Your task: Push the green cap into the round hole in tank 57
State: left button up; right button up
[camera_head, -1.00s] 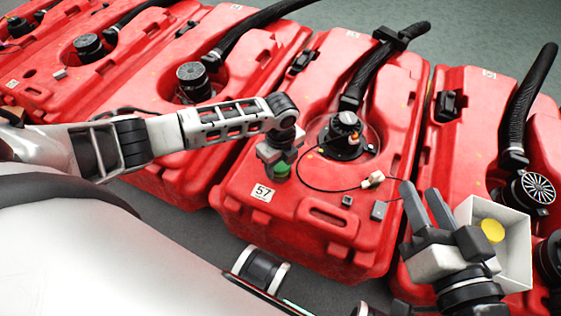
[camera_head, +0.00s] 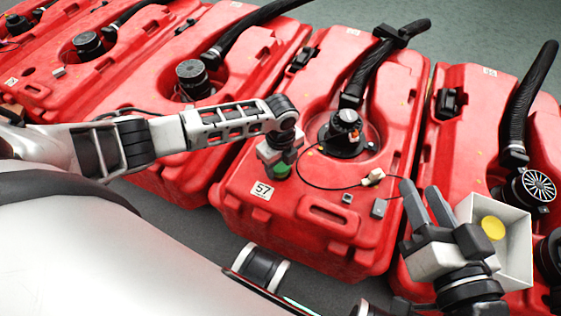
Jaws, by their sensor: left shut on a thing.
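Tank 57 (camera_head: 325,240) is the red tank in the middle, with a white "57" label (camera_head: 262,190) on its near left top. My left gripper (camera_head: 279,164) points down over the tank, just above the label, shut on the green cap (camera_head: 279,170). The cap is at the tank's top surface, mostly covered by the gripper. The round hole is not visible; I cannot tell how deep the cap sits. My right gripper (camera_head: 428,205) is at the lower right, its two fingers pointing up and apart, with nothing between them.
A white box (camera_head: 516,238) with a yellow disc (camera_head: 493,229) inside is beside my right gripper. A black hose (camera_head: 372,70) and a round fitting (camera_head: 345,125) stand on tank 57, with a thin cable (camera_head: 325,189) looping near my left gripper. More red tanks stand either side.

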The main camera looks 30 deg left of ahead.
pick_arm(q)
jog(key=shift+f, duration=0.6)
dwell(1.0)
